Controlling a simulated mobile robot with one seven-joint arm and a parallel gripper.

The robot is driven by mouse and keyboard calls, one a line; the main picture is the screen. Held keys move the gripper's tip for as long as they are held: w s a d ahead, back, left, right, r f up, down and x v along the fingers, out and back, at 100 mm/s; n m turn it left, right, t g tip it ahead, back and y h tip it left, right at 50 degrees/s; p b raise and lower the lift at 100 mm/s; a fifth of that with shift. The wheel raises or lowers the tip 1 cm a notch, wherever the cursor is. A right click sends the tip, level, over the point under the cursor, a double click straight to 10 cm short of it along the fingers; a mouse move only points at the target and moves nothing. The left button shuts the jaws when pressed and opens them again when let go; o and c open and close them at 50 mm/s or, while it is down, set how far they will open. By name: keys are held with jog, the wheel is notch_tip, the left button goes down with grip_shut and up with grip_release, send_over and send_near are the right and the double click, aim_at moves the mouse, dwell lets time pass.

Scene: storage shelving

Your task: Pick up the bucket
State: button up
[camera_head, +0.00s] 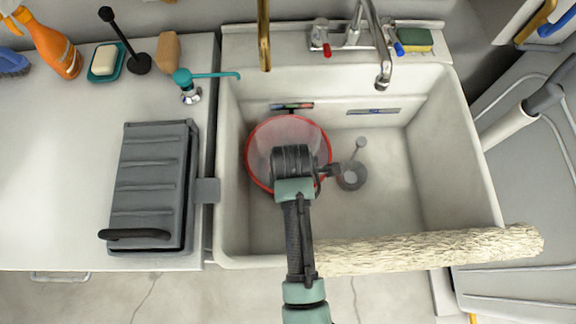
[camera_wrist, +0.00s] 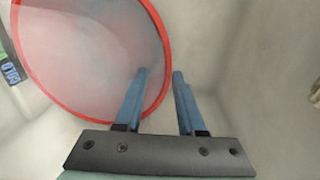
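The bucket (camera_head: 268,143) has a red rim and a pale translucent wall, and it stands in the left part of the white sink. My gripper (camera_head: 312,180) is over the bucket's front right side in the head view, and my wrist hides part of the bucket. In the wrist view the bucket (camera_wrist: 85,50) fills the upper left. My gripper's two blue fingers (camera_wrist: 160,73) are apart, one over the bucket's inside and one outside the rim. The red rim shows in the gap between them. I cannot tell how deep the fingertips are.
The sink (camera_head: 440,150) has free room to the right of the bucket. A faucet (camera_head: 382,75) hangs over its back edge. A fluffy roller (camera_head: 430,248) lies across its front edge.

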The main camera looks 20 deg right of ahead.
jog(key=f, duration=0.2)
jog(key=f+b, duration=0.1)
jog(key=f, duration=0.1)
jog(key=f+b, duration=0.1)
jog(key=f, duration=0.1)
jog(key=shift+w+a+f, duration=0.25)
jog(key=shift+w, duration=0.15)
grip_shut()
jog(key=shift+r, duration=0.1)
dwell(1.0)
